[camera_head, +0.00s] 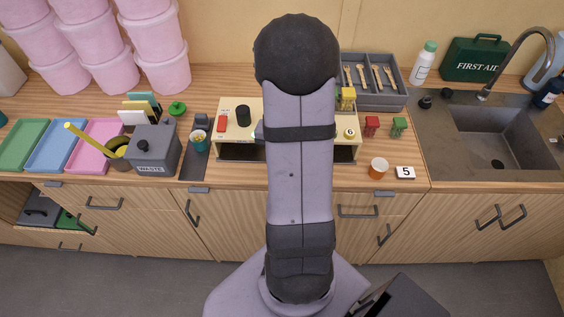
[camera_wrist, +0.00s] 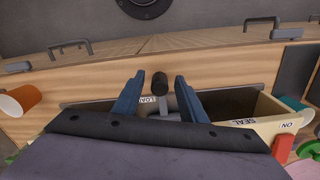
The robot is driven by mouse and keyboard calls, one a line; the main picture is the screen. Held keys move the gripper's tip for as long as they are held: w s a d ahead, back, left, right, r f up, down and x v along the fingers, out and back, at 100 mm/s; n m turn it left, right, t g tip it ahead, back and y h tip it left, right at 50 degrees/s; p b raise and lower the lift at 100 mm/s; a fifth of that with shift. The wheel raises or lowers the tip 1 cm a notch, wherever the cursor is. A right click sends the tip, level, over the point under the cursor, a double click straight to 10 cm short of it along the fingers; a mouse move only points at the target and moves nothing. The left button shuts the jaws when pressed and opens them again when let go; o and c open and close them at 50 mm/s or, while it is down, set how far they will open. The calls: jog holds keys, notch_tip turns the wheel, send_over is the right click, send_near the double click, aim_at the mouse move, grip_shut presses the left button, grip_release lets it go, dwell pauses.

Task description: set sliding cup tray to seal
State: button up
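The cream sealing machine (camera_head: 232,133) stands on the wooden counter, its middle hidden behind my arm in the head view. In the wrist view its body (camera_wrist: 268,118) carries a SEAL label (camera_wrist: 243,122) and a LOAD label (camera_wrist: 150,100). A dark cylindrical knob (camera_wrist: 160,78) on a grey stem stands near the LOAD label; it looks like the sliding tray's handle. My gripper (camera_wrist: 160,80) is open, with a blue finger on each side of the knob and visible gaps. The tray itself is mostly hidden.
A filled teal cup (camera_head: 198,142) stands left of the machine, and an orange cup (camera_head: 378,167) beside a number 5 card (camera_head: 404,172) to the right. Red (camera_head: 371,126) and green (camera_head: 398,127) small items stand behind these. A grey waste bin (camera_head: 153,152) is further left.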

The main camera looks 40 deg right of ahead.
jog(key=shift+c, duration=0.5)
grip_shut()
jog(key=w+a, duration=0.8)
jog(key=shift+w+a+p, duration=0.15)
jog(key=shift+w+p, duration=0.05)
jog(key=shift+p, duration=0.1)
jog(key=shift+r, duration=0.1)
jog(key=shift+c, duration=0.7)
grip_release()
jog(key=shift+o, duration=1.2)
jog(key=shift+w+a, duration=0.1)
jog(key=shift+a, duration=0.05)
